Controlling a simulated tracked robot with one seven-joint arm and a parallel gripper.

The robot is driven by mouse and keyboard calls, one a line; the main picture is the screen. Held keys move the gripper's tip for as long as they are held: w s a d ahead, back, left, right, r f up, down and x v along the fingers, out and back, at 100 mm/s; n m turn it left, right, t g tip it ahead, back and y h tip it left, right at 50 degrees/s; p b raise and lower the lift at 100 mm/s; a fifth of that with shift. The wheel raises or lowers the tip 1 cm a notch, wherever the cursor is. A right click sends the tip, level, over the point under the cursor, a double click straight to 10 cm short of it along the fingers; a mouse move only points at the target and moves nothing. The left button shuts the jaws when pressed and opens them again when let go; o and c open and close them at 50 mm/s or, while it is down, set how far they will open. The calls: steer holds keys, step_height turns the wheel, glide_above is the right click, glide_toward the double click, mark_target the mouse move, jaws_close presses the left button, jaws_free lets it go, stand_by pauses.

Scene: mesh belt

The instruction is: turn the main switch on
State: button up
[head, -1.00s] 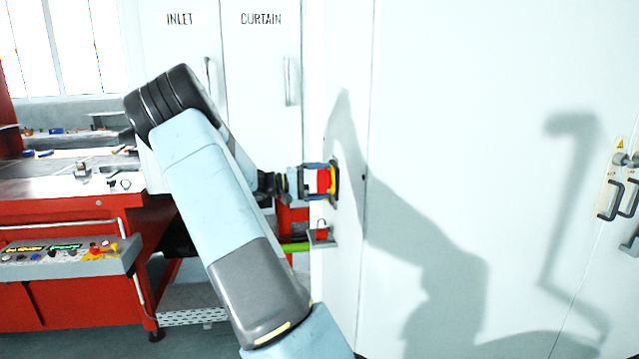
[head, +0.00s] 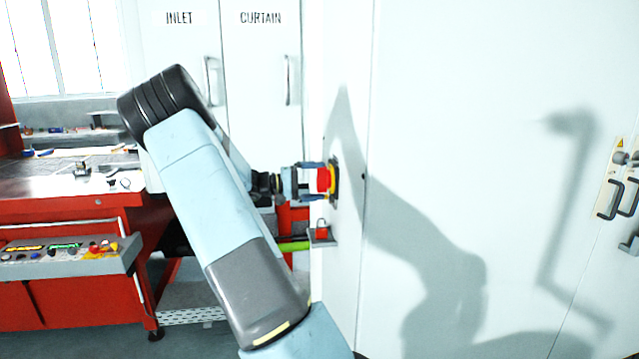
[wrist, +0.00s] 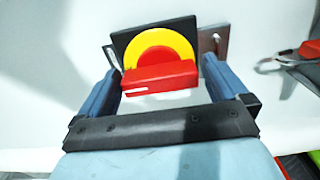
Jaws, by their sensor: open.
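The main switch (wrist: 160,72) is a red bar handle on a yellow disc with a black backing plate, mounted on the side of a white cabinet. In the wrist view the red handle lies nearly level, tilted slightly. In the head view the switch (head: 326,180) shows at the cabinet edge, partly covered by my gripper. My gripper (head: 318,181) is open and faces the switch. In the wrist view my gripper's two blue fingers (wrist: 165,78) stand either side of the red handle, with a gap visible at the right.
A small shelf (head: 320,238) with a red padlock (head: 321,228) sits just below the switch. The white cabinet (head: 450,120) fills the right. Cabinet doors marked INLET and CURTAIN are behind.

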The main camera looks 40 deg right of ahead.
steer(key=v, duration=1.2)
steer(key=shift+a+f, duration=0.1)
steer(key=s+a+r+n+t+y, duration=0.3)
steer(key=s+a+t+y, duration=0.4)
steer(key=s+a, duration=0.7)
steer(key=s+a+r+n+t+y, duration=0.3)
steer(key=s+a+t+y, duration=0.5)
steer(key=s+a, duration=0.6)
steer(key=shift+s+a+r, duration=0.4)
steer(key=shift+s+r, duration=0.05)
steer(key=shift+s, duration=1.5)
steer(key=shift+c, duration=0.3)
